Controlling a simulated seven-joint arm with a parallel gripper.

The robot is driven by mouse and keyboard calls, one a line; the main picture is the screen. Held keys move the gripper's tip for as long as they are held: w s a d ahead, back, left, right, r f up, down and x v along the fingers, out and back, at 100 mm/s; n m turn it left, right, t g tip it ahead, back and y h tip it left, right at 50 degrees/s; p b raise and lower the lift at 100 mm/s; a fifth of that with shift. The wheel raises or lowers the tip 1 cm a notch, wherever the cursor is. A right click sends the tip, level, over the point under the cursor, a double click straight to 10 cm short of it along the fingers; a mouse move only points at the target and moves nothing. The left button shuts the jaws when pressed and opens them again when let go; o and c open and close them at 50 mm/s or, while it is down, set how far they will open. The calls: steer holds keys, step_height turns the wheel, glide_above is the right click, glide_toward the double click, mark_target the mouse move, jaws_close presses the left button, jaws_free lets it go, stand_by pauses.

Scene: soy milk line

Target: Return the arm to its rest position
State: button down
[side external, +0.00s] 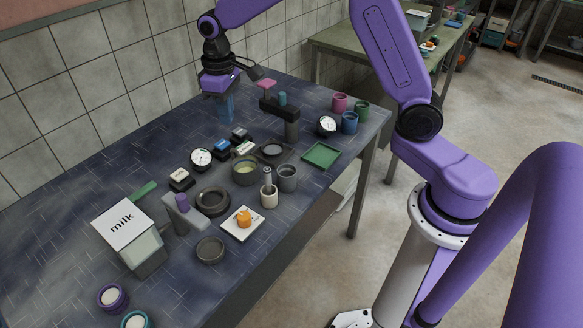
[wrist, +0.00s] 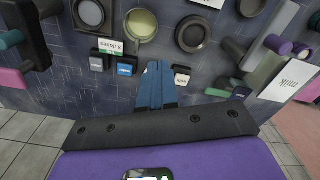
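My gripper (side external: 225,109) hangs above the back of the dark blue table (side external: 70,220), close to the tiled wall, with its blue fingers pointing down. In the wrist view the two blue fingers (wrist: 157,85) lie side by side with no clear gap, so it looks shut. I see nothing held between them. My purple arm reaches over the table from the right.
Below the gripper are small labelled blocks (side external: 240,133), a dial (side external: 201,157) and a dark stand (side external: 290,125). Cups, including a green-filled pot (side external: 245,172), stand mid-table. A milk carton (side external: 130,235) is at left, a green tray (side external: 321,155) at right.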

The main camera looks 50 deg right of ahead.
steer(key=s+a+r+n, duration=0.1)
steer(key=s+r+n, duration=0.1)
steer(key=s, duration=0.6)
steer(key=s+a+r+n, duration=0.1)
steer(key=s+a+n, duration=0.1)
steer(key=s, duration=0.6)
steer(key=s+d+n, duration=0.2)
steer(key=s+d, duration=0.1)
steer(key=s, duration=0.6)
steer(key=s+d+n, duration=0.2)
steer(key=s+d, duration=0.1)
steer(key=s, duration=0.6)
steer(key=shift+d+f, duration=0.2)
steer(key=shift+f, duration=0.1)
